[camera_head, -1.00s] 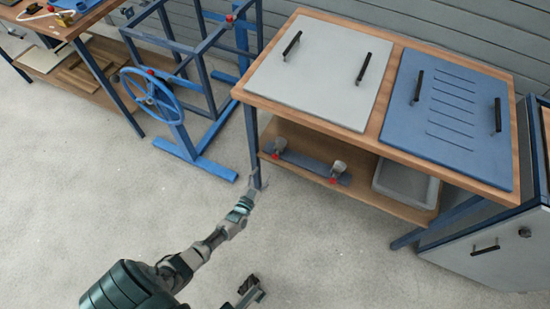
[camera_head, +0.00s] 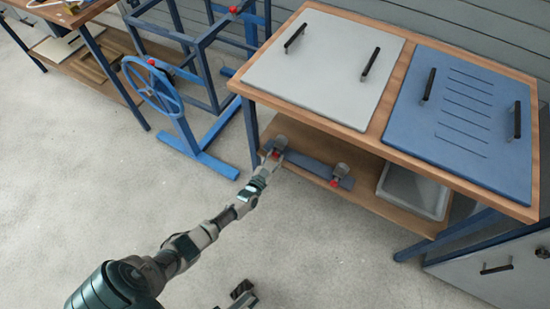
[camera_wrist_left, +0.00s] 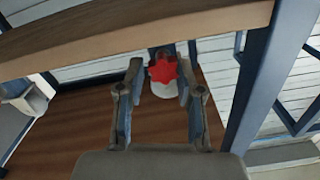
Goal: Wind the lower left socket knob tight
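The lower left socket knob is a small red star-shaped knob (camera_head: 276,153) on a grey socket (camera_head: 281,142), at the left end of a blue bar (camera_head: 308,164) on the lower shelf. My left gripper (camera_head: 269,163) is right at this knob in the head view and partly covers the area. In the left wrist view the red knob (camera_wrist_left: 163,70) lies ahead between the tips of my open left fingers (camera_wrist_left: 160,85). I cannot tell whether they touch it. A second red knob (camera_head: 334,182) is at the bar's right end. A dark part of my right gripper (camera_head: 242,293) shows at the bottom edge.
The wooden bench top (camera_head: 384,101) overhangs the shelf (camera_head: 370,205), and a blue leg (camera_head: 252,135) stands just left of the knob. A grey bin (camera_head: 412,190) is on the shelf's right. A blue handwheel (camera_head: 152,87) stands left. The floor in front is clear.

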